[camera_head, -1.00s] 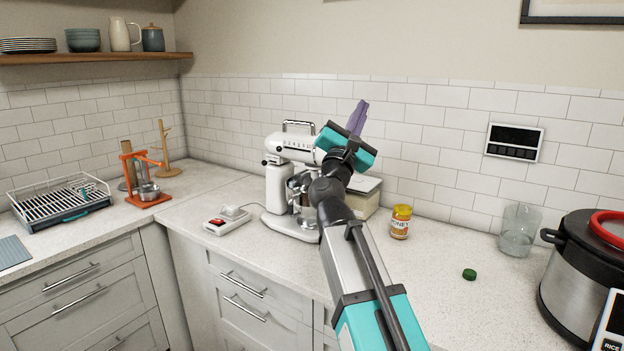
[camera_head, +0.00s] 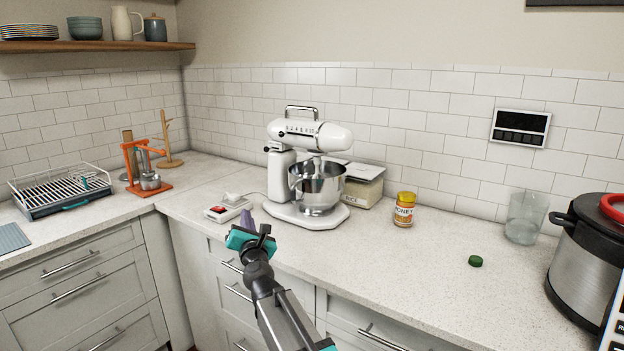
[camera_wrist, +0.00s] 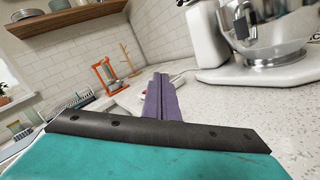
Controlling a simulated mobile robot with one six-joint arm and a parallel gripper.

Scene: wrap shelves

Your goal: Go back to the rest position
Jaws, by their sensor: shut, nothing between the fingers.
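In the head view the fingers are partly hidden behind the teal gripper body. The gripper appears apart from the mixer and the counter objects.
A white stand mixer (camera_head: 318,137) with a steel bowl (camera_head: 316,187) stands on the counter (camera_head: 420,256). A power strip (camera_head: 227,209) lies left of it. A honey jar (camera_head: 404,209), green lid (camera_head: 475,261), glass (camera_head: 524,218) and rice cooker (camera_head: 585,262) are to the right.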

